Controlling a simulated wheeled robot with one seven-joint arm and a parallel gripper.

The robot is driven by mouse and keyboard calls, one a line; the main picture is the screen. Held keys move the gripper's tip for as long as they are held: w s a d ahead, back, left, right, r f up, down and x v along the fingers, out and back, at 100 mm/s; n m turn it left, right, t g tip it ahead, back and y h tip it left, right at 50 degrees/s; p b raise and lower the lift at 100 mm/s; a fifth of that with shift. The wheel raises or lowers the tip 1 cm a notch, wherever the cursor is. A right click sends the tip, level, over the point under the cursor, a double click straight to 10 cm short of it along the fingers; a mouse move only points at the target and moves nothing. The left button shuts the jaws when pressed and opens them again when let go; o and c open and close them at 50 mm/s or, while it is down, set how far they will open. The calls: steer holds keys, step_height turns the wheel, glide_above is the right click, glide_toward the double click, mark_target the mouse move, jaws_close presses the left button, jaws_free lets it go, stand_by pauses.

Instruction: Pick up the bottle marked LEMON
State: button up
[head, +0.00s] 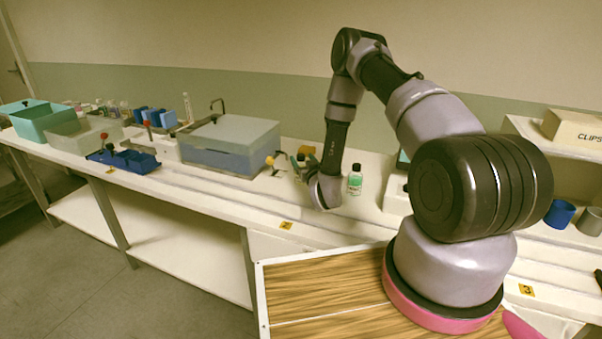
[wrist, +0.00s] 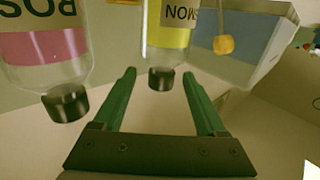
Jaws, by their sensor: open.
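In the wrist view the picture is upside down, and a clear bottle with yellow contents (wrist: 168,40) has a label of which the letters "MON" show. Its dark cap lies in the picture between the green fingers of my gripper (wrist: 158,76), which is open and empty. How far the bottle is beyond the fingertips I cannot tell. A second bottle with a pink band (wrist: 45,48) and dark cap stands to its left, its label cut off. In the head view my gripper (head: 300,160) is low over the bench, and I cannot make out the yellow bottle there.
A green-labelled bottle (head: 355,182) stands right of my wrist on the white bench (head: 215,190). Blue and grey cups (head: 560,214) are at the far right.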

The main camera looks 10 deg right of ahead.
steer(key=w, duration=0.4)
steer(key=shift+w+a, duration=0.3)
steer(key=shift+a, duration=0.05)
jaws_close()
stand_by(1.1)
